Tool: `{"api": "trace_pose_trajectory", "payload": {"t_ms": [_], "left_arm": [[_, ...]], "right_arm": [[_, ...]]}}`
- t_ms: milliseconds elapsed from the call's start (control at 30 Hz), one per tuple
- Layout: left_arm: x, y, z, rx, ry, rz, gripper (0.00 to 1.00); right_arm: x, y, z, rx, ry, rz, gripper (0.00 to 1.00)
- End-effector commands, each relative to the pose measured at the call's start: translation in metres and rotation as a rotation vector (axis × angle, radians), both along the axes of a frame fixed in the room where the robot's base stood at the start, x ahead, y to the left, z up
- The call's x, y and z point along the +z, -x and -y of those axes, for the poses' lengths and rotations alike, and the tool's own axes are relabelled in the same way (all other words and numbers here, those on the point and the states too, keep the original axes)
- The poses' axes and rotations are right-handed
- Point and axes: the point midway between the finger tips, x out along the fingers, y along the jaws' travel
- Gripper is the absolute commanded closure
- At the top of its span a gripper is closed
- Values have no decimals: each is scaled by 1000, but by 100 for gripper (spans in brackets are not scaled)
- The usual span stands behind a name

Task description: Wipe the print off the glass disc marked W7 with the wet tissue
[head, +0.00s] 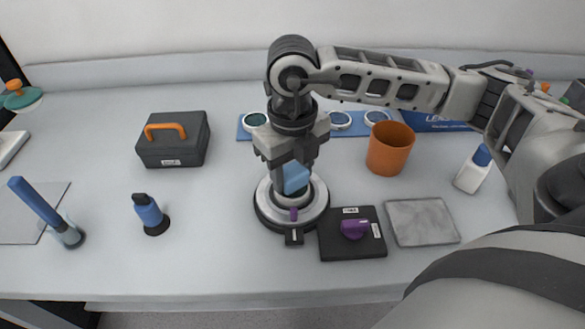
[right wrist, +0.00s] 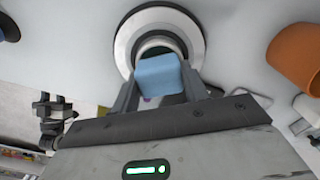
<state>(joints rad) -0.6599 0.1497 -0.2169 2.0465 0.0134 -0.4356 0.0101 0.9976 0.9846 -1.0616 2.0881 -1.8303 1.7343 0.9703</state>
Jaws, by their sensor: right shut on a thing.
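My right gripper (head: 296,186) points down over a round stage (head: 262,212) and is shut on a folded light-blue tissue (head: 296,177). In the right wrist view, the tissue (right wrist: 160,75) sits between the fingers. It overlaps a dark green glass disc (right wrist: 152,51) in the middle of the stage's silver ring (right wrist: 125,45). Tissue and gripper hide most of this disc, and I see no W7 mark. I cannot tell whether the tissue touches the glass. A small dark jointed part at left in the right wrist view may be my left gripper (right wrist: 50,106).
Ringed discs lie on a blue mat (head: 357,132) behind. A black plate with a purple knob (head: 354,229) and a grey slab (head: 421,222) lie right of the stage. A black case (head: 173,142) stands left.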

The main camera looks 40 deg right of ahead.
Motion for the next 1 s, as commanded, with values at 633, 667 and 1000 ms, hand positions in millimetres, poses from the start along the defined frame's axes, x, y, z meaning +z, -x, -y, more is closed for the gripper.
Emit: {"api": "trace_pose_trajectory", "payload": {"t_ms": [633, 667, 1000], "left_arm": [[-7, 0, 0, 1, 0, 1, 64], [-7, 0, 0, 1, 1, 2, 64], [-8, 0, 0, 2, 2, 5, 64]], "right_arm": [[-6, -1, 7, -2, 1, 1, 79], [-6, -1, 8, -3, 1, 1, 79], [-5, -1, 10, 1, -1, 0, 79]]}}
